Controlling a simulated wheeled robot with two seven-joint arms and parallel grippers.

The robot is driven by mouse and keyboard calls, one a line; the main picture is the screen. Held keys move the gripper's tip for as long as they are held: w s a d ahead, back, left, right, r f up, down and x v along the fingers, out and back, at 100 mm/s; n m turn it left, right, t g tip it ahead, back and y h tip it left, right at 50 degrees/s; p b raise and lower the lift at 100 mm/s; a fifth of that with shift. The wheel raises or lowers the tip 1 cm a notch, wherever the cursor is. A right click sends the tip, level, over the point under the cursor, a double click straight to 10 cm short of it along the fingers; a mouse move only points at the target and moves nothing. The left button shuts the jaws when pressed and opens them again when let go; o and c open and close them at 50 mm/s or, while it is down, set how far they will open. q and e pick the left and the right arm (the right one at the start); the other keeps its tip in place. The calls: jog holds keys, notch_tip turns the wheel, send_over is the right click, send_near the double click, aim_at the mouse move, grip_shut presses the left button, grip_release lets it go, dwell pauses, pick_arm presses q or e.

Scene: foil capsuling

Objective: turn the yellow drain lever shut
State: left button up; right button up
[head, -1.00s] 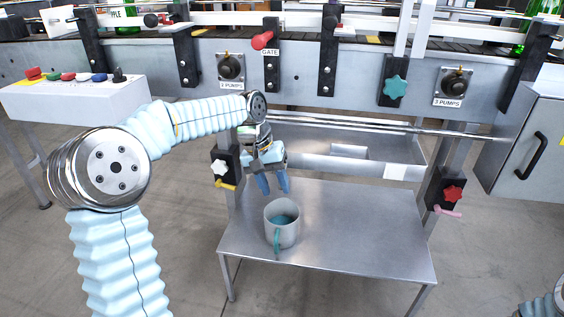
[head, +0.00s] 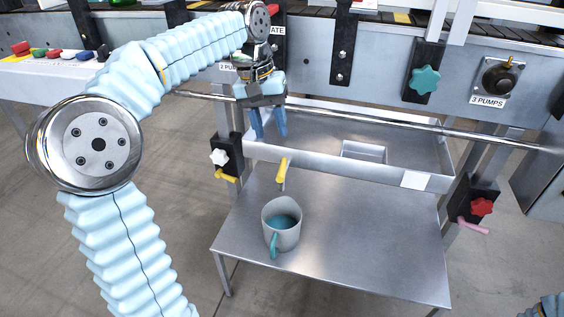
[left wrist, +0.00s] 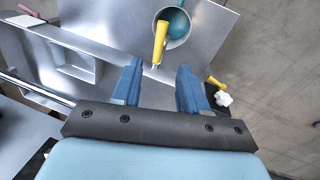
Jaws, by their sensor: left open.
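The yellow drain lever (head: 283,168) hangs at the front of the metal drip tray (head: 330,165), above the steel shelf. In the left wrist view the lever (left wrist: 160,40) shows past the gap between my fingertips, overlapping a mug. My left gripper (head: 268,137) points down, open and empty, above the lever and apart from it in the head view. It also shows in the left wrist view (left wrist: 157,72) with its two blue fingers spread. My right gripper is out of view.
A grey mug (head: 282,232) with teal liquid stands on the shelf (head: 350,245) below the lever. A second yellow handle (head: 226,177) sits under a white knob (head: 219,157) on the left post. A red knob (head: 481,207) and pink handle (head: 473,226) are on the right post.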

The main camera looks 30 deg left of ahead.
aim_at(281, 169)
pick_arm(q)
jog(key=f, duration=0.3)
jog(key=d+f+b, duration=0.1)
jog(key=f, duration=0.3)
jog(key=f+b, duration=0.1)
jog(key=f, duration=0.2)
jog(key=shift+w+d+f, duration=0.15)
jog(key=shift+w+d, duration=0.2)
jog(key=shift+d, duration=0.05)
grip_shut()
